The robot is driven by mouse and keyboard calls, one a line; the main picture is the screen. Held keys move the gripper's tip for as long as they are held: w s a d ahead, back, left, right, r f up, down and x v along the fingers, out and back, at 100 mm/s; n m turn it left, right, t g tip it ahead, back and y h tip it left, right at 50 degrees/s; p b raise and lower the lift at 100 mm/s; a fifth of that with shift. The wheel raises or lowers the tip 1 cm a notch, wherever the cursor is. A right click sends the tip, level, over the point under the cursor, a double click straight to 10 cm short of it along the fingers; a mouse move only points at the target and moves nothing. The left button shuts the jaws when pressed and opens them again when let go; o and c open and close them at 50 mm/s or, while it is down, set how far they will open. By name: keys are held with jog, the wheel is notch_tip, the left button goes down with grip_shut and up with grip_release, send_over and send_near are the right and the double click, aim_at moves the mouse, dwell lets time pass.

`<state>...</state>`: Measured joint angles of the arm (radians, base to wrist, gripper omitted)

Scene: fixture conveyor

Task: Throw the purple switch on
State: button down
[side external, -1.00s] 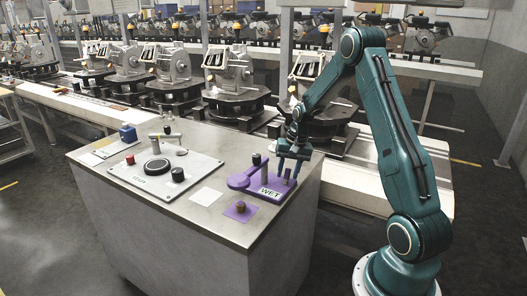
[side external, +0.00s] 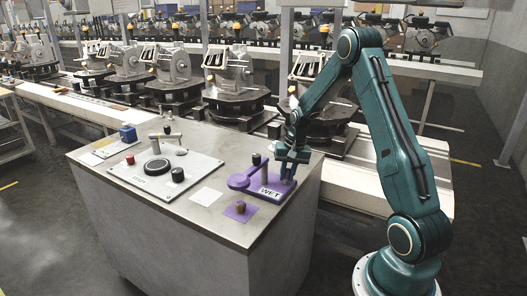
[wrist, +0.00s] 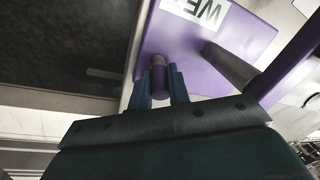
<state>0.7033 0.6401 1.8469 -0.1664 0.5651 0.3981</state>
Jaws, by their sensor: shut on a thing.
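The purple switch (side external: 238,181) sits on the right part of the grey console top. It has a flat purple plate with a white WET label (side external: 269,193), a lever with a dark upright handle (side external: 256,160), and a short purple post at its right end. In the wrist view the post (wrist: 158,76) stands between my fingers, and the dark handle (wrist: 230,63) and purple lever (wrist: 290,70) lie to the right, apart from them. My gripper (side external: 287,178) points down and is shut on the post; its fingers partly hide the post in the side view.
A grey control panel (side external: 135,177) with knobs and another lever is left of the switch. A blue block (side external: 127,133), a white square (side external: 206,197) and a purple square with a brown knob (side external: 240,211) are on the console. A machine line (side external: 230,70) runs behind.

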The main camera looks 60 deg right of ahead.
jog(key=shift+a+h, duration=0.15)
jog(key=shift+h, duration=0.25)
jog(key=c, duration=1.3)
grip_release()
jog(key=shift+r, duration=0.15)
jog(key=r, duration=0.4)
jog(key=s+r, duration=0.1)
jog(key=r, duration=0.4)
jog(key=s+r, duration=0.1)
jog(key=r, duration=0.3)
jog(key=shift+a+r, duration=0.1)
jog(key=shift+r, duration=0.15)
jog(key=shift+c, duration=0.2)
